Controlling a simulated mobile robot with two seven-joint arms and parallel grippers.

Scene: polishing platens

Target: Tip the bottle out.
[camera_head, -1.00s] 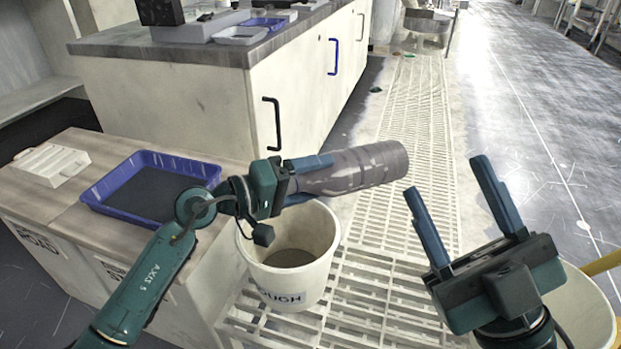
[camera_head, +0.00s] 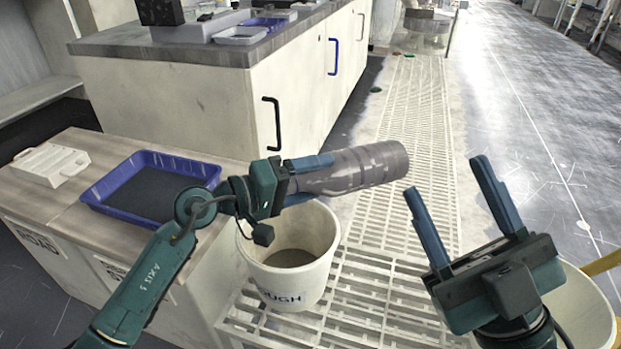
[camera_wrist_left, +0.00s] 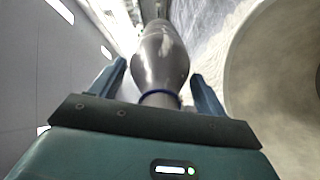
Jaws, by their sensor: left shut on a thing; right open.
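A grey bottle (camera_head: 358,168) lies nearly level in the air, held by my left gripper (camera_head: 308,177). Its base end points right in the head view. The left fingers are shut around its narrower end. In the left wrist view the bottle (camera_wrist_left: 160,58) shows between the two fingers (camera_wrist_left: 162,88), with a dark blue ring near its neck. Below is a white bucket (camera_head: 292,277) with lettering ending in "OUGH" and grey contents inside. The gripper and bottle are above the bucket's rear rim. My right gripper (camera_head: 458,215) is open and empty, right of the bottle.
A second pale bucket (camera_head: 590,318) is partly hidden behind my right gripper. A blue tray (camera_head: 205,172) with dark contents and a white block (camera_head: 52,163) sit on the low bench at left. A cabinet (camera_head: 185,108) stands behind. White floor grating (camera_head: 385,270) surrounds the near bucket.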

